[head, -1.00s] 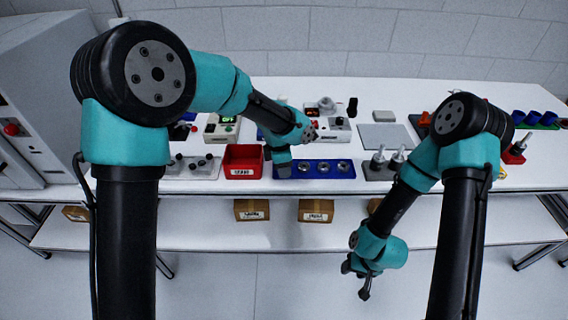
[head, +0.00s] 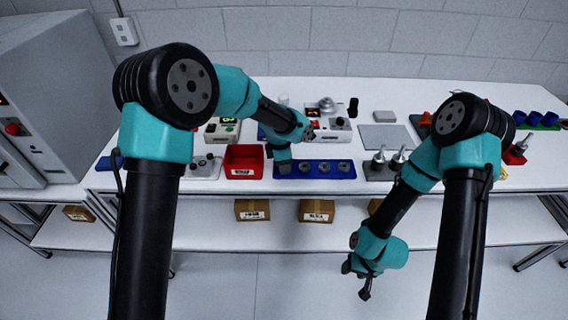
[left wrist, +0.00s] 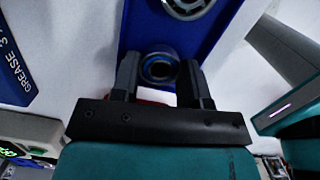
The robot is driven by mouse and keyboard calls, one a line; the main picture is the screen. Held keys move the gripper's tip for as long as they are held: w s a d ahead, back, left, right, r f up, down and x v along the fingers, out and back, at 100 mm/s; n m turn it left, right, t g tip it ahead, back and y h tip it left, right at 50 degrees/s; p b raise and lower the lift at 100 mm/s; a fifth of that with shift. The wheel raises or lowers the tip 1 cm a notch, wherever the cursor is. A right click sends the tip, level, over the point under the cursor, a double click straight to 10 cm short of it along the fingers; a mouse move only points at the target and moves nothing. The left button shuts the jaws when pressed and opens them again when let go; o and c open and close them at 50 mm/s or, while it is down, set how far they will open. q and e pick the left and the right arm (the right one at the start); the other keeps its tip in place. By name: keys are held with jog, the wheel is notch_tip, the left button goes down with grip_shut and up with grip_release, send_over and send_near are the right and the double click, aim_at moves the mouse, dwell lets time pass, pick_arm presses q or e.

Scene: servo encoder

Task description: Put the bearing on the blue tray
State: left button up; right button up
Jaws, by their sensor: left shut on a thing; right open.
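My left gripper (left wrist: 160,75) is shut on a dark ring-shaped bearing (left wrist: 159,68) with a blue inner ring. The blue tray (left wrist: 215,22) lies behind and below it in the left wrist view, with another bearing (left wrist: 188,4) on it at the top edge. In the head view the blue tray (head: 290,173) holds round metal bearings (head: 323,167) in a row. My left gripper (head: 283,161) is at the tray's left end; the held bearing is hidden there. Whether it touches the tray I cannot tell. My right gripper (head: 360,282) is open and empty, low in front of the table.
A red bin (head: 243,161) stands just left of the tray. A grey fixture with upright pegs (head: 379,168) stands to its right. Control boxes (head: 328,128) and a grey plate (head: 384,137) are behind. Cardboard boxes (head: 316,210) sit on the lower shelf.

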pick_arm(q)
jog(key=shift+f, duration=0.25)
jog(key=o, duration=0.7)
jog(key=shift+c, duration=0.2)
jog(key=shift+r, duration=0.15)
notch_tip(320, 180, up, 12)
jog(key=a, duration=0.1)
jog(key=shift+s+a, duration=0.15)
jog(key=shift+a, duration=0.05)
